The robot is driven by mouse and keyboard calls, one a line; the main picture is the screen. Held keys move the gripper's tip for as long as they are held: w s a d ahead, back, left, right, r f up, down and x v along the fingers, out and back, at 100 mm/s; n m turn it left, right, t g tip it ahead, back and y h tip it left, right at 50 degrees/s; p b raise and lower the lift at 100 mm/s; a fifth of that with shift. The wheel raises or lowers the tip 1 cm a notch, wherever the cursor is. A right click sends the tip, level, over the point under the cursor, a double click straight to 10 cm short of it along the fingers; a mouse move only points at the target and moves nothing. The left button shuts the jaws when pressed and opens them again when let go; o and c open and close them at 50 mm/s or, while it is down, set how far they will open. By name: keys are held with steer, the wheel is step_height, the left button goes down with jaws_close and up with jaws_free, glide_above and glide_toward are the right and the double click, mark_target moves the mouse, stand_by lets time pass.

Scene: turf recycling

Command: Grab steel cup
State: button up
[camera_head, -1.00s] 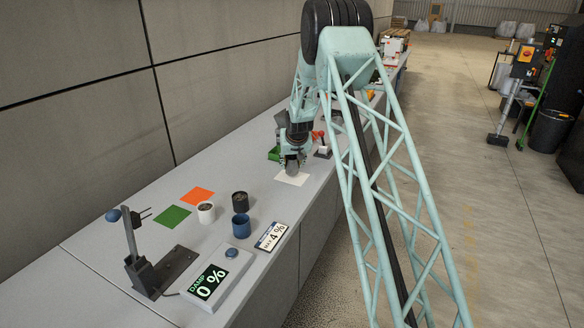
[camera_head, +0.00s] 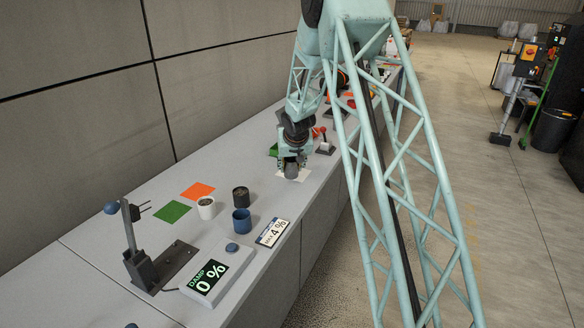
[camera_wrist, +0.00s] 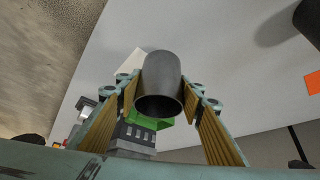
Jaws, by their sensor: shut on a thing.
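The steel cup (camera_wrist: 161,80) is a plain dark grey metal cylinder, its open mouth facing the camera in the wrist view. My gripper (camera_wrist: 163,92) has its ribbed tan finger pads on both sides of it and is shut on it. In the head view, my gripper (camera_head: 292,165) is low over the white square (camera_head: 304,175), with the cup (camera_head: 291,171) showing grey below it. Whether the cup's base touches the square cannot be told.
A white cup (camera_head: 206,209), a dark cup (camera_head: 240,197) and a blue cup (camera_head: 241,222) stand nearer on the bench. Green (camera_head: 173,212) and orange (camera_head: 198,191) mats lie left. A display (camera_head: 210,279) reads 0 %. A green container (camera_wrist: 150,120) is close by my gripper.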

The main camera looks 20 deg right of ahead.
mark_target(290, 173)
steer(key=s+a+b, duration=0.2)
steer(key=s+b, duration=0.1)
steer(key=shift+s+a, duration=0.1)
steer(key=shift+s, duration=0.1)
steer(key=shift+s+a+r+b, duration=0.15)
steer(key=shift+s+a+b, duration=0.15)
steer(key=shift+s, duration=0.25)
steer(key=shift+s+a+r+b, duration=0.2)
steer(key=shift+s+a, duration=0.15)
steer(key=shift+s, duration=0.2)
